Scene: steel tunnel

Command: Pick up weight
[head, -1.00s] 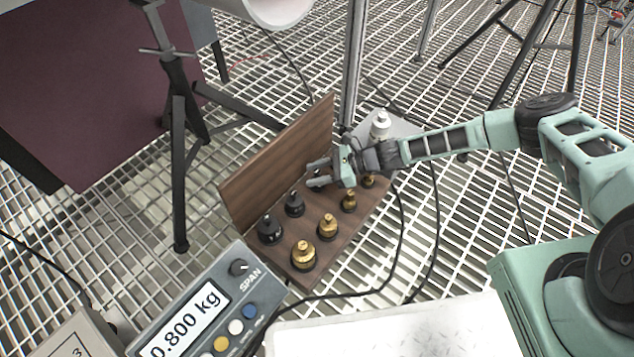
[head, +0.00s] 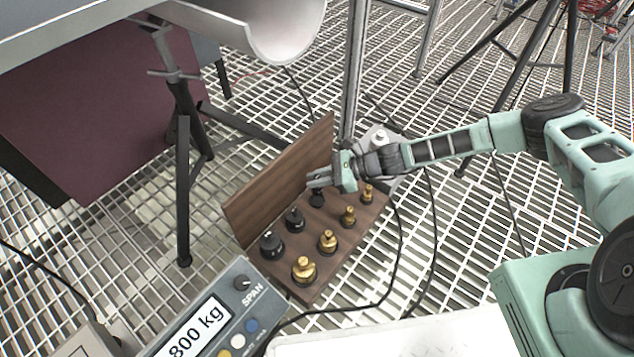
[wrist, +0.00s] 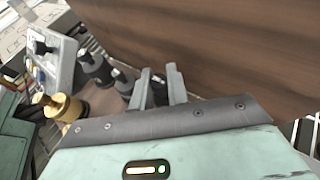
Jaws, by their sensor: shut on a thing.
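Black and brass weights stand in a wooden box (head: 345,262) with its lid raised behind. My gripper (head: 316,182) reaches in from the right and is shut on the rear black weight (head: 317,199), which shows just under the fingers. I cannot tell if this weight is clear of the box floor. Two more black weights, one in the middle (head: 294,220) and a larger one (head: 271,244), stand apart to the left. Several brass weights (head: 327,241) form the front row. In the wrist view the fingers (wrist: 158,88) are close to the lid, with a brass weight (wrist: 58,108) at left.
A scale display (head: 210,320) reading 800 kg in its visible part stands at the lower left. A black tripod stand (head: 184,180) is left of the box. A metal post (head: 354,70) rises behind it. Black cables (head: 398,235) cross the grating floor at right.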

